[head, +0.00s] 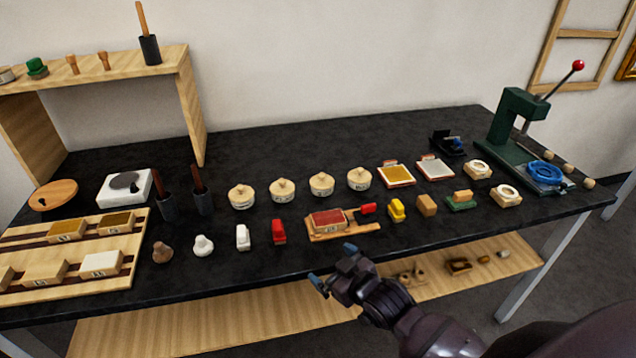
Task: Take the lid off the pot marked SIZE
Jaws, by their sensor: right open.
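Several small cream pots with knobbed lids stand in a row in the middle of the dark table: a leftmost pot (242,198), a second pot (282,191), a third pot (321,185) and a rightmost pot (359,180). Each has dark lettering on its front, too small to read, so I cannot tell which one is marked SIZE. All their lids look seated. My right gripper (334,266) is open and empty at the table's front edge, in front of and below the pots, with blue-grey fingertips apart. My left gripper is out of view.
A red block on a wooden tray (345,232) lies between my right gripper and the pots. Red (279,232) and white (243,237) pieces stand nearby. Dark cups with sticks (203,201) are left of the pots. A green press (512,135) stands far right. Table behind the pots is clear.

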